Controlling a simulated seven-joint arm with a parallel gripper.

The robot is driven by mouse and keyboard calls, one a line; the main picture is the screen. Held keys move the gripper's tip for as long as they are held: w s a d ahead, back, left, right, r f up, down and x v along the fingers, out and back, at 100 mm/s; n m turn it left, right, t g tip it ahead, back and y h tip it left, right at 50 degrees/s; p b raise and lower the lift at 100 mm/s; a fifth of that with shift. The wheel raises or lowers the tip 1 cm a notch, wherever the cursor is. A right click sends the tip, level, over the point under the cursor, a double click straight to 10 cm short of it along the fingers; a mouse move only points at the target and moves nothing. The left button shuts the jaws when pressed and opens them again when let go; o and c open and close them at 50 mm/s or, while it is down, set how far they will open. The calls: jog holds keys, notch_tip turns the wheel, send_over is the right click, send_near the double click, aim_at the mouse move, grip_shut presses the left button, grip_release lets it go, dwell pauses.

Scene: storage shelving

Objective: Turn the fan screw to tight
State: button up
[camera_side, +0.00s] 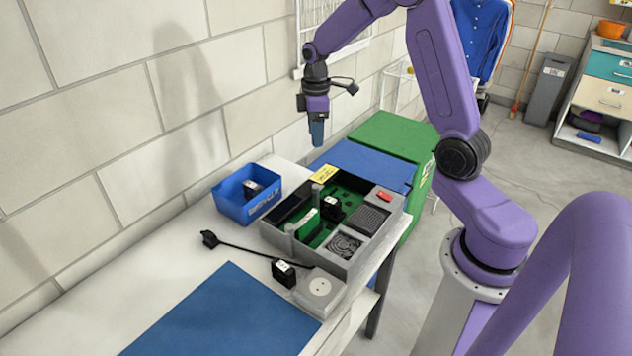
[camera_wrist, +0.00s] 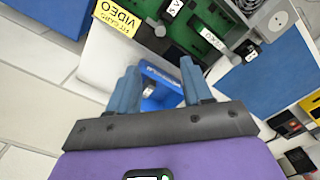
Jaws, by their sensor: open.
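A grey case (camera_side: 303,257) with a green board (camera_side: 352,190) inside stands on the white bench. A round fan (camera_side: 343,245) sits in its front compartment, and a dark square grille (camera_side: 369,219) sits behind it. The fan screw is too small to tell. In the wrist view the green board (camera_wrist: 188,40) shows at the top. My gripper (camera_side: 316,144) is raised above and behind the case, near the wall, pointing down. In the wrist view my gripper (camera_wrist: 160,72) has its fingers apart with nothing held; the blue bin shows below, between them.
The blue bin (camera_side: 233,208) stands left of the case. A black adapter (camera_side: 284,273) with a cable and a white socket box (camera_side: 319,289) stand in front. A blue mat (camera_side: 228,318) lies nearest. A yellow card (camera_side: 324,174) stands at the case's back edge.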

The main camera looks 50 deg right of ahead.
aim_at(316, 186)
notch_tip(316, 186, down, 16)
jog(key=shift+f, duration=0.15)
dwell(0.4)
grip_shut()
